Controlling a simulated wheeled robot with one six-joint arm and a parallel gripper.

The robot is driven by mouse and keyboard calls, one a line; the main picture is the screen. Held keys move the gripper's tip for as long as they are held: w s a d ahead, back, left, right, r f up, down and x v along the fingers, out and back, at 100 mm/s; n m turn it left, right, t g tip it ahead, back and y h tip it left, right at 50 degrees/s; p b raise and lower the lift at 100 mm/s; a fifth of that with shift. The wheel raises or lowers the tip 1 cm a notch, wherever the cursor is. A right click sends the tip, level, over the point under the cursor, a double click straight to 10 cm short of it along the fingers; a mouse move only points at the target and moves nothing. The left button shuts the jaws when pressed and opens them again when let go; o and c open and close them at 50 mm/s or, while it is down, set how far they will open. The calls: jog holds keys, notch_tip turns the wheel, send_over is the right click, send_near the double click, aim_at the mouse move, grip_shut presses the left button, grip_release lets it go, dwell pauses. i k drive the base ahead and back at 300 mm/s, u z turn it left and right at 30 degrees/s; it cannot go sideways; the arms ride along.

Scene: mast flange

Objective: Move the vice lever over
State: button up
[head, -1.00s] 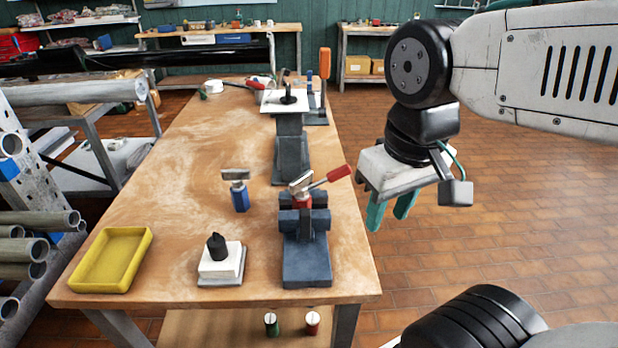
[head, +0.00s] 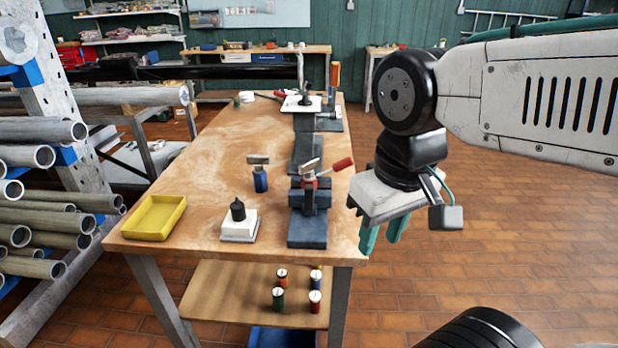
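A dark blue-grey vice (head: 308,225) stands at the front right of the wooden bench. A lever with a red grip (head: 343,164) sticks out from its top, pointing right and slightly up. A small metal-headed piece (head: 309,168) with a red body sits at the top of the vice beside the lever; how they join is too small to tell. My gripper (head: 383,233) hangs to the right of the vice, past the bench edge in the picture. Its teal fingers point down, apart, with nothing visible between them.
On the bench (head: 215,155) are a yellow tray (head: 154,218), a white block with a black knob (head: 239,222), a blue metal-headed piece (head: 260,178) and an orange-handled device (head: 333,85). Several spools stand on the shelf (head: 235,290) below. Pipes (head: 40,130) are racked at left. Right-hand floor is open.

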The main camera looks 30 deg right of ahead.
aim_at(348, 161)
jog(key=u, duration=1.75)
jog(key=k, duration=0.9)
jog(key=z, duration=1.85)
jog(key=k, duration=0.5)
jog(key=u, duration=0.65)
jog(key=i, duration=1.5)
jog(key=z, duration=0.4)
